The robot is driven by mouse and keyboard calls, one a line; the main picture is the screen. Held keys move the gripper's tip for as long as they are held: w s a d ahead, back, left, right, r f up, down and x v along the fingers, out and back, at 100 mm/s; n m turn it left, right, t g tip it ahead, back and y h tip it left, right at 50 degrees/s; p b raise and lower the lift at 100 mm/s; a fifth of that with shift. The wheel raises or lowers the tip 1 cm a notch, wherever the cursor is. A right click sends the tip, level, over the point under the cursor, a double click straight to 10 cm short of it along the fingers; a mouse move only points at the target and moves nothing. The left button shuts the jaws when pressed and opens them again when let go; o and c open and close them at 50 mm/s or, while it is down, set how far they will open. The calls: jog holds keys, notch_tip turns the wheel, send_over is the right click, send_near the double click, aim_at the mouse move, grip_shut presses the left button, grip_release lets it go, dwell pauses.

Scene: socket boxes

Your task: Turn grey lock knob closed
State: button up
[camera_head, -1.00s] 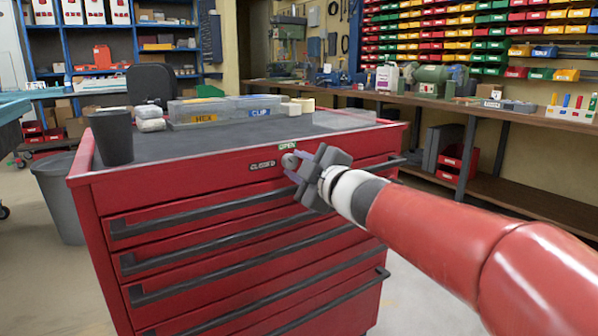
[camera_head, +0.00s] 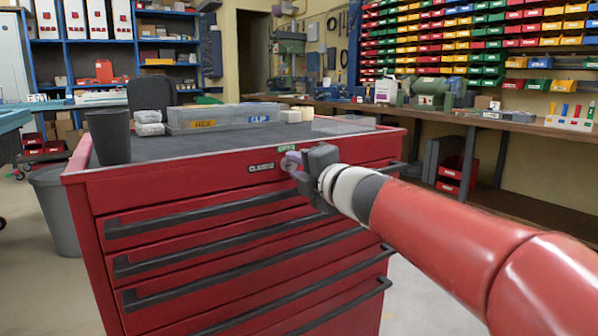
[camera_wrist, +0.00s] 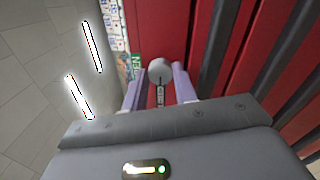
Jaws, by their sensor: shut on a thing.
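The grey lock knob (camera_wrist: 160,70) is a round-ended piece on the red front of the tool cabinet (camera_head: 180,191). In the head view it is mostly hidden by my gripper (camera_head: 291,163). A green OPEN label (camera_head: 287,148) sits just above the knob, and a CLOSED label (camera_head: 261,167) is to its left. In the wrist view the two pale purple fingers stand on either side of the knob, and my gripper is shut on it. The knob's exact angle cannot be told.
On the cabinet top stand a dark cup (camera_head: 108,137), bins labelled HEX and CLIP (camera_head: 225,116) and a clear tray (camera_head: 343,123). Black drawer handles (camera_head: 200,216) stick out below the knob. A grey waste bin (camera_head: 55,208) stands at the left.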

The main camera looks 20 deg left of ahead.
jog(key=shift+f+n, duration=0.1)
jog(key=shift+n, duration=0.3)
jog(key=o, duration=1)
jog(key=shift+m, duration=0.3)
